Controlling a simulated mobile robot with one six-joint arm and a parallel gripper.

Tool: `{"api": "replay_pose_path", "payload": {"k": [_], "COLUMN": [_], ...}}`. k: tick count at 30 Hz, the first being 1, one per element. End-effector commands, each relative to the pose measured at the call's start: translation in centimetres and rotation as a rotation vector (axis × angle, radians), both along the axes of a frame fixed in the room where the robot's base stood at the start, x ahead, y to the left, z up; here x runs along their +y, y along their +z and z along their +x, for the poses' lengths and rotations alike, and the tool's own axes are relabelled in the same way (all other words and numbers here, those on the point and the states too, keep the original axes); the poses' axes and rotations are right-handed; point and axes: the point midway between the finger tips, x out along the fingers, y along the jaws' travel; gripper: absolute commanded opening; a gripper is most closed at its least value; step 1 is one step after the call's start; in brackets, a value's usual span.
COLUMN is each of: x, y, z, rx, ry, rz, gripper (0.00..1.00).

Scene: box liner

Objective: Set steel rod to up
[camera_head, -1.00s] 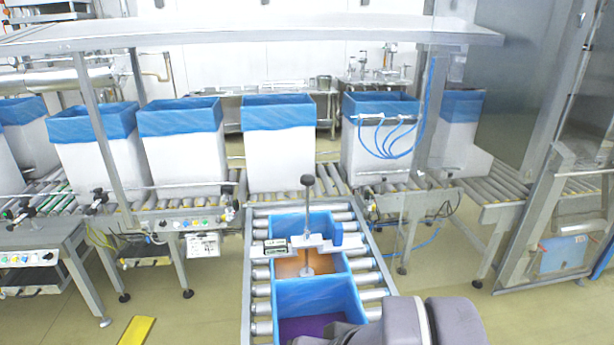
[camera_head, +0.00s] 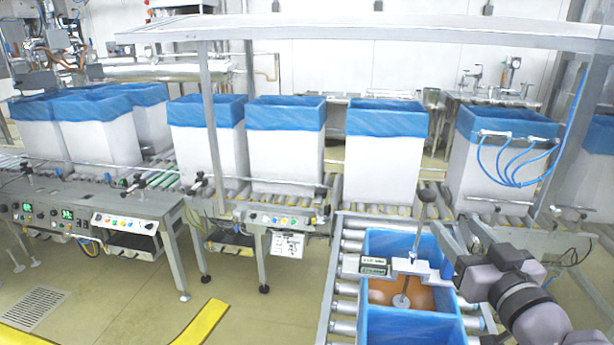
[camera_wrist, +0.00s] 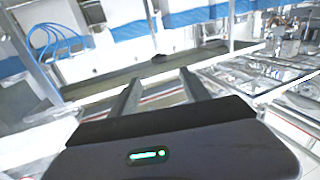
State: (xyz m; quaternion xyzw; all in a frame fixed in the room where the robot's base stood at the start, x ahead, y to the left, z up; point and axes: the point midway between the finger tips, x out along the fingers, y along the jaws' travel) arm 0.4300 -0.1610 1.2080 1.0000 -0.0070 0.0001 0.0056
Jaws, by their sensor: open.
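The steel rod (camera_head: 420,225) stands nearly upright, tilted slightly right in the head view, with a black knob on top. It passes through a white bracket (camera_head: 408,266) with small displays. A round disc at its lower end (camera_head: 401,301) sits inside a blue-lined box over orange-brown contents. My gripper (camera_head: 456,232) is just right of the rod, apart from it as far as I can tell. In the wrist view its two fingers (camera_wrist: 160,78) are spread with nothing held. A small dark shape beyond them may be the knob; I cannot be sure.
The blue-lined box (camera_head: 375,243) stands on a roller conveyor (camera_head: 342,290). Several white boxes with blue liners stand on the conveyor behind, one (camera_head: 387,150) behind the rod. A box with blue hoses (camera_head: 505,160) stands behind my arm.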

Motion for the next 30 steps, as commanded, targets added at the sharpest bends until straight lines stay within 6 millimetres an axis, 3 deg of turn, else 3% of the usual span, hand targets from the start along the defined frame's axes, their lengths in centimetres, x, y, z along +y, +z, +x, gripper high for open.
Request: {"api": "replay_pose_path", "payload": {"k": [4, 7, 12, 18, 24, 30], "x": [0.1, 0.2, 0.0, -0.1, -0.2, -0.2], "y": [1.3, 0.0, -0.1, 0.1, 0.2, 0.2], "z": [2.5, 5.7, 10.4, 14.6, 16.6, 16.8], "rx": [0.008, 0.001, 0.002, 0.0, 0.001, 0.001], "ry": [0.002, 0.003, 0.0, -0.003, -0.004, -0.005], "rz": [0.005, -0.002, -0.003, -0.004, -0.004, -0.004], "gripper": [0.55, 0.55, 0.55, 0.55, 0.55, 0.55]}}
